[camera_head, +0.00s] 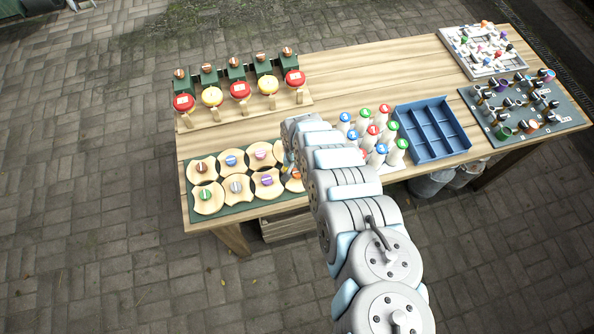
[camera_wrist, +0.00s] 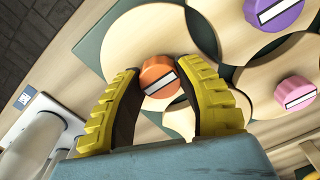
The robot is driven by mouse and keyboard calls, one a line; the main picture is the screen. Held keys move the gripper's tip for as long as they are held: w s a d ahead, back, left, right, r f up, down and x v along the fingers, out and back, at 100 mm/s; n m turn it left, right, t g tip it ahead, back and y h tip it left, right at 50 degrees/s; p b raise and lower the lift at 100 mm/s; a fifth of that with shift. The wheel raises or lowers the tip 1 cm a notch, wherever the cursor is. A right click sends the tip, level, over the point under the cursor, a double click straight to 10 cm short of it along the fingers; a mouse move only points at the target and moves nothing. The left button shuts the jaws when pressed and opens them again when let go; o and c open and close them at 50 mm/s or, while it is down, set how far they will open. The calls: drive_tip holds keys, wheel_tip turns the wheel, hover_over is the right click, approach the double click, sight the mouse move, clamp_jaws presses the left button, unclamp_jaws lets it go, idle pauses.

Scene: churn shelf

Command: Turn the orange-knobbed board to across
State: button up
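The orange knob (camera_wrist: 160,74) sits on a pale wooden board (camera_wrist: 128,40) and carries a white bar slanting up to the right in the wrist view. In the head view the orange-knobbed board (camera_head: 293,184) is at the right end of the front row, partly hidden by my arm. My gripper (camera_wrist: 160,70) is over this board with its yellow fingers apart, one on each side of the orange knob. I cannot tell whether the fingers touch the knob. Part of the board is hidden behind the fingers.
Boards with a purple knob (camera_wrist: 274,12) and a pink knob (camera_wrist: 295,92) lie close by. Several bottles with coloured caps (camera_head: 372,130) stand right of my arm, then a blue divided tray (camera_head: 402,114). A wooden rack (camera_head: 246,110) of red and yellow discs stands behind.

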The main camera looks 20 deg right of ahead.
clamp_jaws()
drive_tip(key=n, duration=0.3)
drive_tip(key=shift+n+b, duration=0.4)
drive_tip(key=n, duration=0.4)
drive_tip(key=shift+n+b, duration=0.3)
drive_tip(key=n, duration=0.5)
drive_tip(key=shift+n+b, duration=0.4)
drive_tip(key=shift+n, duration=1.9)
